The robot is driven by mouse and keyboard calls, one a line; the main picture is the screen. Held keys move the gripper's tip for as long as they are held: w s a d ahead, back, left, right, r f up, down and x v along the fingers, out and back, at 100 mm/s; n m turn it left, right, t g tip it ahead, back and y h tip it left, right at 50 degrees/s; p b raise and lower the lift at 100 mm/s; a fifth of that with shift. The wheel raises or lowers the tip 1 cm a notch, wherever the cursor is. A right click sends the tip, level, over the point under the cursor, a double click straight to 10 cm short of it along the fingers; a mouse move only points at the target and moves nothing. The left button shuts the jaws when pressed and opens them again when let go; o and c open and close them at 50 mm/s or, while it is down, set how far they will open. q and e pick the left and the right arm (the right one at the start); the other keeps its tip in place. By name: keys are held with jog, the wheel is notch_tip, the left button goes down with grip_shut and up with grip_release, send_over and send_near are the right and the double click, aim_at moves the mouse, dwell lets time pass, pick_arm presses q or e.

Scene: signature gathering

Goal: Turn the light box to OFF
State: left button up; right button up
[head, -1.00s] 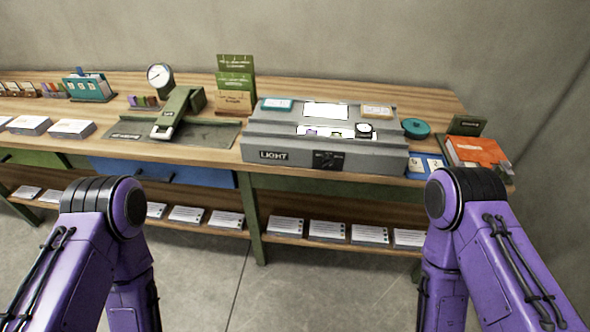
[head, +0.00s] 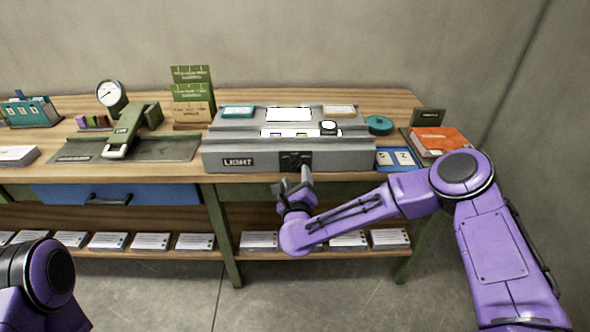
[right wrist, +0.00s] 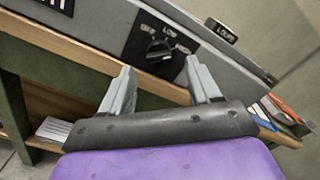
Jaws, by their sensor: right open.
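The grey light box (head: 345,160) stands on the wooden bench, with a LIGHT label on its front and its top panels glowing white. Its black switch plate (head: 296,160) is on the front face. My left gripper is out of view; only part of that arm shows.
A teal round container (head: 379,124), blue cards (head: 397,158) and an orange book (head: 440,140) lie right of the box. A green stapler-like press (head: 132,130) stands left. A lower shelf (head: 262,216) holds several paper stacks beneath.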

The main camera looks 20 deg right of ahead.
aim_at(295, 168)
jog(key=x, duration=0.4)
jog(key=shift+w, duration=0.25)
jog(key=c, duration=1)
jog(key=shift+c, duration=0.2)
jog(key=shift+f+n, duration=0.1)
jog(key=shift+n, duration=0.4)
jog(key=n, duration=0.9)
jog(key=shift+n, duration=0.3)
jog(key=n, duration=0.5)
jog(key=shift+f+n, duration=0.1)
jog(key=shift+n, duration=2.1)
